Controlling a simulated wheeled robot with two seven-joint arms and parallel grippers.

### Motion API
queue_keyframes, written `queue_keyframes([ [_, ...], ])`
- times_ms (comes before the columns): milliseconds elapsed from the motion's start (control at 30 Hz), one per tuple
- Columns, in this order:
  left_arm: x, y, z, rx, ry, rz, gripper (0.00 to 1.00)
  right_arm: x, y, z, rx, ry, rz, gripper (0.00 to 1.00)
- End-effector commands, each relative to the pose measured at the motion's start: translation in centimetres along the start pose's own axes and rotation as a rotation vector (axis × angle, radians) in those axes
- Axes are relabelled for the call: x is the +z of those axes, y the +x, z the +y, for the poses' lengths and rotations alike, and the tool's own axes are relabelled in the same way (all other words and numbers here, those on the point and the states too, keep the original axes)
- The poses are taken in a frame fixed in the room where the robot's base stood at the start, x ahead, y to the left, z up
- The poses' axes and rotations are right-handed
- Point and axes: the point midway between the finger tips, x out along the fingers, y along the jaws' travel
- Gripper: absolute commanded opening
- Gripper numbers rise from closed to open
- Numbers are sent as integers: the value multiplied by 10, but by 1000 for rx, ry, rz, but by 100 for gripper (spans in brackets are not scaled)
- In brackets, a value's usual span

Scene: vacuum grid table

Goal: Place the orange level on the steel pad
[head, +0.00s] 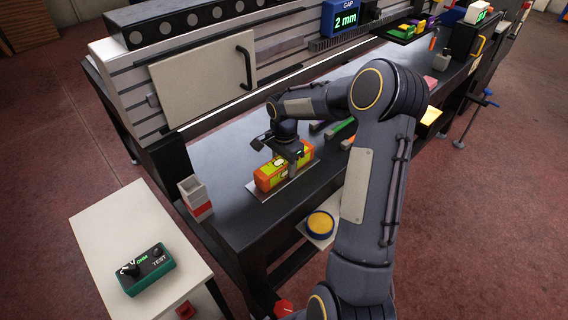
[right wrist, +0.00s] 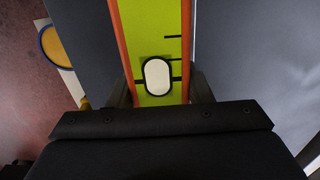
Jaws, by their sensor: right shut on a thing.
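The orange level (head: 270,178), orange with yellow-green faces, is over the steel pad (head: 266,195) near the front edge of the dark bench. Bare pad shows along its front and right sides. I cannot tell whether the level touches the pad. My right gripper (head: 289,160) comes down on the level from above and is shut on it. In the right wrist view the level (right wrist: 157,30) runs between the two fingers, with a white oval window near them. The pad is hidden there. My left gripper is not in view.
A white-and-red block stack (head: 196,197) stands left of the level. A round yellow-and-blue button (head: 320,223) sits in front, below the bench edge. A green test box (head: 147,270) is on the side table. A panel with a handle (head: 203,80) stands behind. Several tools lie farther right.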

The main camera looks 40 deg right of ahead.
Motion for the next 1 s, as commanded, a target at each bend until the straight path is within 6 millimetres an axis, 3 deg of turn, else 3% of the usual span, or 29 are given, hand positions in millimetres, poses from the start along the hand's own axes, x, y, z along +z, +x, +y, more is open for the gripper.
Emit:
queue_keyframes([
  [233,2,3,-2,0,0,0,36,0,3,-1,-3,-1,1,2],
  [267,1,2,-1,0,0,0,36,0,2,0,-1,-1,0,49],
  [400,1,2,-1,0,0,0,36,0,2,0,-1,-1,0,67],
  [767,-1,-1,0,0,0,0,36,0,-4,0,-1,0,0,67],
  [1000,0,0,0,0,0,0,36,0,-46,-2,-7,0,3,67],
])
